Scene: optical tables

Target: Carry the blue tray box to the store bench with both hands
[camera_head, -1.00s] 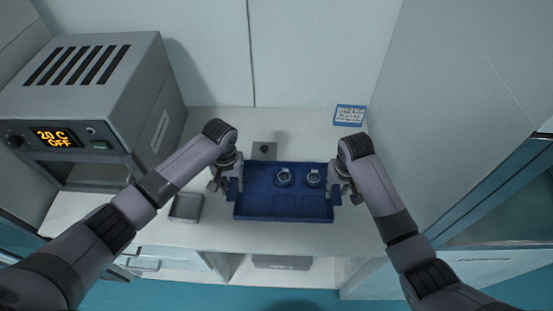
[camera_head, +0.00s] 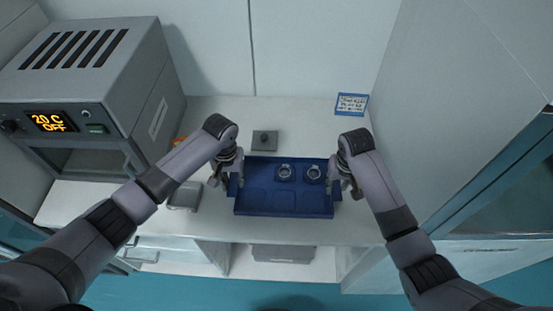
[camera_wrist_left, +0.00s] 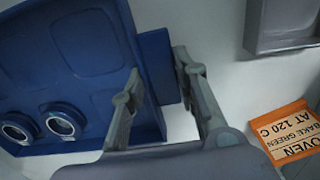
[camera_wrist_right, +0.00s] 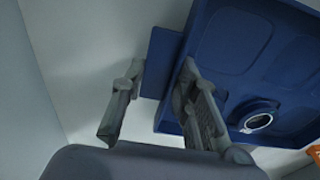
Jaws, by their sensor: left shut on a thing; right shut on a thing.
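The blue tray box (camera_head: 285,203) is over the pale bench, level and between my two grippers. Two round pieces with bright metal rims, a left one (camera_head: 285,171) and a right one (camera_head: 314,173), sit in its back compartments; its front ones look empty. My left gripper (camera_head: 235,184) is shut on the tray's left side tab, which shows between its fingers in the left wrist view (camera_wrist_left: 160,68). My right gripper (camera_head: 345,182) is shut on the right side tab, seen in the right wrist view (camera_wrist_right: 161,60). Any gap under the tray is hard to judge.
An oven (camera_head: 95,95) reading 20 C OFF stands at left. A grey dish (camera_head: 184,196) lies left of the tray, a grey block (camera_head: 265,139) behind it. An orange oven sign (camera_wrist_left: 288,130) lies near the dish. A blue-edged sign (camera_head: 352,104) is at back right, beside a tall wall.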

